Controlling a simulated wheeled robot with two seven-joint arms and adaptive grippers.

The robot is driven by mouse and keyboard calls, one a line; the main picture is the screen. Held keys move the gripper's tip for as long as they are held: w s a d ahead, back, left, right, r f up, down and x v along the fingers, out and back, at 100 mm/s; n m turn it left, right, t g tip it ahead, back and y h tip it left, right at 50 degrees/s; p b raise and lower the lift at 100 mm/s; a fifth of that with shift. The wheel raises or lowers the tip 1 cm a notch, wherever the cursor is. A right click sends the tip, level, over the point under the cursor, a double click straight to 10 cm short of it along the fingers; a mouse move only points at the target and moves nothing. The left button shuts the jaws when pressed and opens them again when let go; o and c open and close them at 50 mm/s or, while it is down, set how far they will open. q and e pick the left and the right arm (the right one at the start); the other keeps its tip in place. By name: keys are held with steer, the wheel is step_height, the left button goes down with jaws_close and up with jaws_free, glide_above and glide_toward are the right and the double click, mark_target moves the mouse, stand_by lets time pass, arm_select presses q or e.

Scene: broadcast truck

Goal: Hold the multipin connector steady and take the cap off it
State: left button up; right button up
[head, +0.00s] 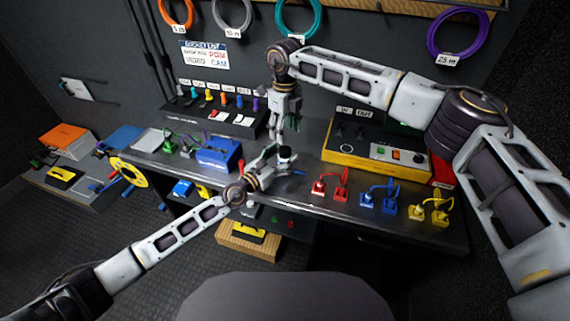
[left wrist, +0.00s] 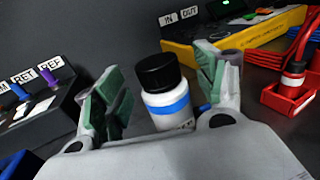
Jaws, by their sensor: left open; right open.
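The multipin connector is a white cylinder with a blue band (left wrist: 175,108) and a black cap (left wrist: 158,71) on its top. It stands upright, or nearly so, between the green-padded fingers of my left gripper in the left wrist view. In the head view the connector (head: 285,154) shows small and dark-topped on the bench. My left gripper (head: 277,160) is open around it, with gaps visible beside the connector. My right gripper (head: 287,130) is open and empty, pointing down just above the cap. Its fingers are small in the head view. The connector's lower end is hidden.
Red, blue and yellow cabled plugs (head: 382,202) stand along the right front of the bench. A yellow-edged panel (head: 375,154) is behind them. A blue box (head: 219,154) is left of my left gripper. A sloped rack of coloured plugs (head: 215,112) stands at the back left.

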arm_select(q)
steer(key=shift+w+d, duration=0.5)
steer(key=shift+w, duration=0.05)
steer(key=c, duration=1.4)
steer(key=o, duration=1.3)
steer(key=shift+o, duration=0.2)
steer(key=shift+s+a, duration=0.15)
steer(key=shift+v, duration=3.55)
steer(key=shift+o, duration=0.3)
